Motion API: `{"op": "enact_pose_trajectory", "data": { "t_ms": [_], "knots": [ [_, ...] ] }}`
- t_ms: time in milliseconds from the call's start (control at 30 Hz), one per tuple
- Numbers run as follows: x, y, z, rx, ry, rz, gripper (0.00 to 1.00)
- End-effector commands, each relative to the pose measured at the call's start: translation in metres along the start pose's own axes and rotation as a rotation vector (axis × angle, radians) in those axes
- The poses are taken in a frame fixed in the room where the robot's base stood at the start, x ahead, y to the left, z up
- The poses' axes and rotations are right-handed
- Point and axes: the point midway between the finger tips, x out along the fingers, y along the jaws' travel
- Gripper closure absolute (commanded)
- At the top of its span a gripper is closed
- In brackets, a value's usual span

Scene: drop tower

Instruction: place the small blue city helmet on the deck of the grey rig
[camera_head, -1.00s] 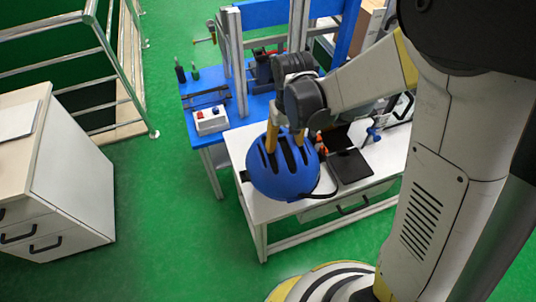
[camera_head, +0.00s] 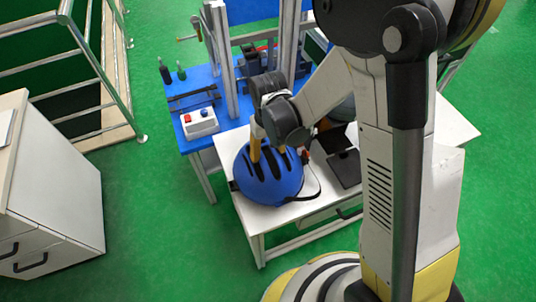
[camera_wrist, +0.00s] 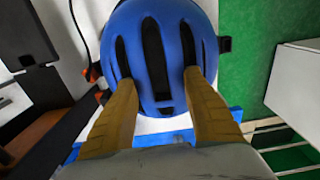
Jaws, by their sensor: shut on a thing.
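The blue helmet (camera_head: 268,188) with dark vent slots is in my gripper (camera_head: 273,155), over the left part of the white table. The wrist view shows the yellow-brown fingers of my gripper (camera_wrist: 160,92) shut on the shell of the helmet (camera_wrist: 178,38), at its vent slots. A dark strap hangs at its right side. I cannot tell whether the helmet touches the tabletop. The grey rig (camera_head: 222,60) has upright metal posts and stands on a blue bench behind the helmet. My arm hides part of the rig and its deck.
The white table (camera_head: 298,212) carries a black flat thing (camera_head: 345,168) right of the helmet. The blue bench (camera_head: 190,85) holds a white button box (camera_head: 199,123) and two small bottles. A white drawer cabinet (camera_head: 60,195) stands left. Green floor lies between.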

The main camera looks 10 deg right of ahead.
Motion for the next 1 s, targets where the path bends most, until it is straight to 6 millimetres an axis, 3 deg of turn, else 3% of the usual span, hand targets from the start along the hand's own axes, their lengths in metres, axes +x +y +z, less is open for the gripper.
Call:
{"op": "enact_pose_trajectory", "data": {
  "t_ms": [33,367,400,433,800,1000],
  "knots": [
    [0.007,0.0,0.0,0.0,0.0,0.0,0.8],
    [0.009,0.0,0.0,0.0,0.0,0.0,0.81],
    [0.009,0.0,0.0,0.0,0.0,0.0,0.34],
    [0.009,0.0,0.0,0.0,0.0,0.0,0.24],
    [0.005,0.0,0.0,0.0,0.0,0.0,0.23],
    [-0.029,0.0,0.001,0.0,0.0,0.0,0.23]
  ]
}}
